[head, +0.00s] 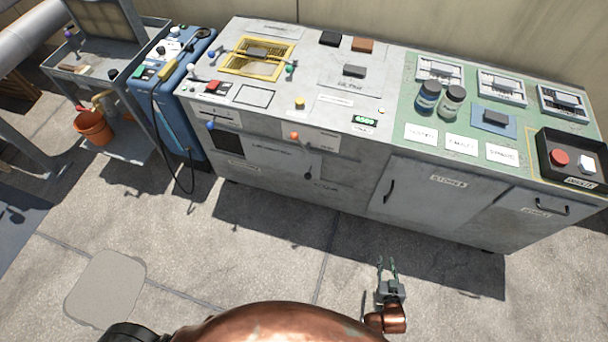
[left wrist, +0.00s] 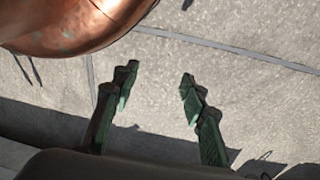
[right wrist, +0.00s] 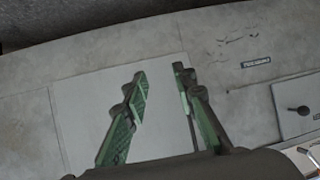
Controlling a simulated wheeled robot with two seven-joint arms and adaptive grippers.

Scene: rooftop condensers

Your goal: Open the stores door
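The stores door (head: 425,200) is a grey panel in the cabinet front with a "STORES" label and a dark vertical handle (head: 388,191) near its left edge. The door looks shut. My right gripper (head: 387,266) is open and empty, in front of the cabinet and below the door in the head view. In the right wrist view its fingers (right wrist: 160,80) stand apart before a pale panel that appears to be this door; the handle cannot be made out there. My left gripper (left wrist: 157,88) is open and empty over bare floor, out of the head view.
A blue unit (head: 170,95) with a hanging cable and an orange bucket (head: 94,127) stand left. Floor in front is clear.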

